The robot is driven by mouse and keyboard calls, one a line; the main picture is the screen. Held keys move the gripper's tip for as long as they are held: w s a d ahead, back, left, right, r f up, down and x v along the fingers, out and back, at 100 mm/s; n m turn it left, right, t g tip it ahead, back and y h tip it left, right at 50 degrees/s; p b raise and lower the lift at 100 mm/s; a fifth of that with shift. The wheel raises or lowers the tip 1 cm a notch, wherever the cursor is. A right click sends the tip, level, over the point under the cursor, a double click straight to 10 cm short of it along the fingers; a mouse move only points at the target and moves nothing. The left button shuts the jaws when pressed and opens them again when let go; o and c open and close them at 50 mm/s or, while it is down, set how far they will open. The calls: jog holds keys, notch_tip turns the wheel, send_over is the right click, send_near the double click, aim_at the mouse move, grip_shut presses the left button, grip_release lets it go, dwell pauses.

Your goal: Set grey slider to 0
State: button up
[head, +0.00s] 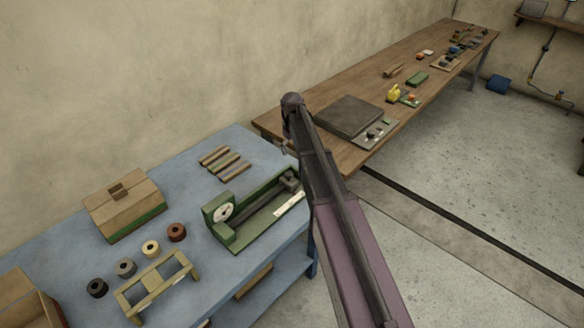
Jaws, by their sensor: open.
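I cannot single out a grey slider for certain. A green bench device (262,222) on the blue table has a round white dial (223,212), a dark grey bar along its bed and a pale strip (290,204) on its front edge; any marks on it are too small to read. A grey control panel (375,134) with several small knobs lies on the wooden table. My arm rises from the bottom to its bend above the gap between the tables. My gripper (285,147) shows only in small part below that bend, mostly hidden, beyond the device and touching nothing visible.
The blue table (190,195) also bears a wooden box (123,206), several rolls, a yellowish rack (155,286) and several short bars (224,163). A dark flat slab (348,116) and small items lie on the long wooden table (335,85). The floor (470,180) at right is clear.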

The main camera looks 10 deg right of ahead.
notch_tip(320, 180, up, 5)
jog(key=p, duration=0.4)
send_over(288, 174)
jog(key=w+d, duration=0.1)
jog(key=d, duration=0.1)
jog(key=shift+f, duration=0.1)
jog(key=shift+a, duration=0.1)
dwell(0.5)
jog(key=n, duration=0.4)
jog(key=a+f+n+b, duration=0.1)
jog(key=n, duration=0.3)
jog(key=s+f+n, duration=0.1)
jog(key=n, duration=0.3)
jog(key=shift+a+f+b, duration=0.1)
jog(key=shift+a+b, duration=0.25)
jog(key=shift+f, duration=0.15)
notch_tip(288, 174, down, 13)
jog(key=b, duration=1.3)
jog(key=shift+f+b, duration=0.2)
jog(key=shift+b, duration=0.2)
